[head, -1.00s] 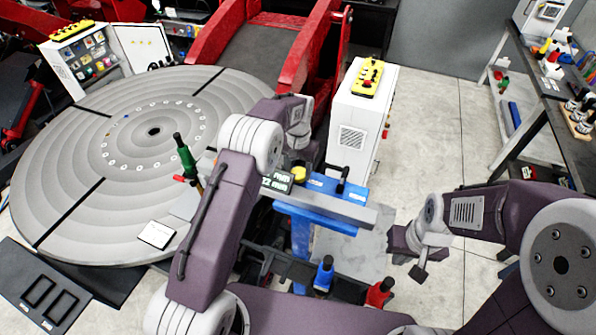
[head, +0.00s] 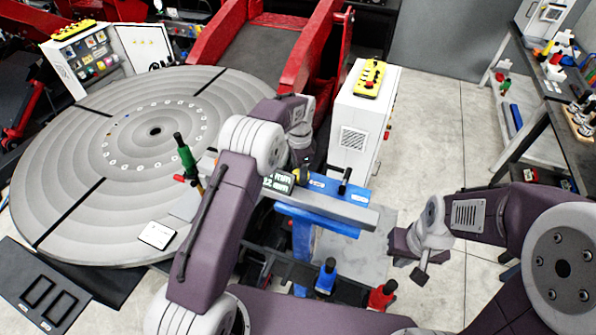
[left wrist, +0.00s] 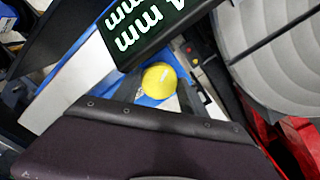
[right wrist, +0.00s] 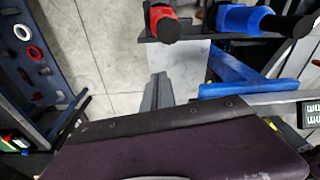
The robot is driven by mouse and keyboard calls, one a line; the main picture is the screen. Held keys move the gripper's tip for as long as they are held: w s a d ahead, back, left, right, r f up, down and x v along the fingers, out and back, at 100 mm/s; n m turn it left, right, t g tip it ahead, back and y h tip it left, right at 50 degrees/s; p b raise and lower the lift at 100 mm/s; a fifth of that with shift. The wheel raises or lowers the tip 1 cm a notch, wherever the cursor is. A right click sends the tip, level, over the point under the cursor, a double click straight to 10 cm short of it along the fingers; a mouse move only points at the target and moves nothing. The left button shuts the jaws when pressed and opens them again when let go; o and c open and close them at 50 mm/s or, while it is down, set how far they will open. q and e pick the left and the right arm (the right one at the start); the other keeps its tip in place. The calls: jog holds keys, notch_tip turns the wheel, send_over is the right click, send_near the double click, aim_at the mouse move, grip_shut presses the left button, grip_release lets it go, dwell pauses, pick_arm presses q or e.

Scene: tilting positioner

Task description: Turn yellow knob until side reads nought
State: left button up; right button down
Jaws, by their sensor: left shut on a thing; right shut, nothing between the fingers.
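The yellow knob (left wrist: 159,80) fills the space between my left gripper's dark fingers (left wrist: 158,93) in the left wrist view, and the gripper is shut on it. In the head view my left gripper (head: 302,172) covers most of the knob. A dark display with pale digits (head: 279,181) sits just left of the knob on the blue stand (head: 325,205). Its lines end in "mm", but the full figures are too small or cut off to read. My right gripper (head: 419,274) is shut and empty, over the floor to the right.
A large round grey table (head: 75,140) stands at the left. A white cabinet with a yellow top panel (head: 360,115) is behind the stand. Blue (head: 326,275) and red (head: 382,294) handles stand in front. A dark workbench (head: 545,95) is at the right, with clear floor before it.

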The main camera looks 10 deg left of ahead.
pick_arm(q)
jog(key=shift+w+d+m, duration=0.15)
jog(key=shift+d+m, duration=0.05)
jog(key=shift+m, duration=0.4)
jog(key=o, duration=1.1)
jog(key=shift+o, duration=1.3)
jog(key=shift+d, duration=0.1)
jog(key=shift+w+d+f, duration=0.1)
jog(key=shift+w+d, duration=0.05)
jog(key=shift+d, duration=0.1)
jog(key=shift+a+r+b, duration=0.1)
jog(key=shift+r+b, duration=0.1)
jog(key=shift+b, duration=0.1)
notch_tip(320, 180, up, 3)
jog(key=shift+a+r+b, duration=0.1)
jog(key=shift+r+b, duration=0.1)
jog(key=shift+b, duration=0.65)
jog(key=r, duration=0.5)
jog(key=shift+d+r, duration=0.15)
jog(key=shift+d, duration=0.15)
pick_arm(e)
jog(key=f, duration=0.2)
jog(key=shift+w+d+f, duration=0.15)
jog(key=shift+d+f, duration=0.1)
jog(key=shift+f, duration=0.15)
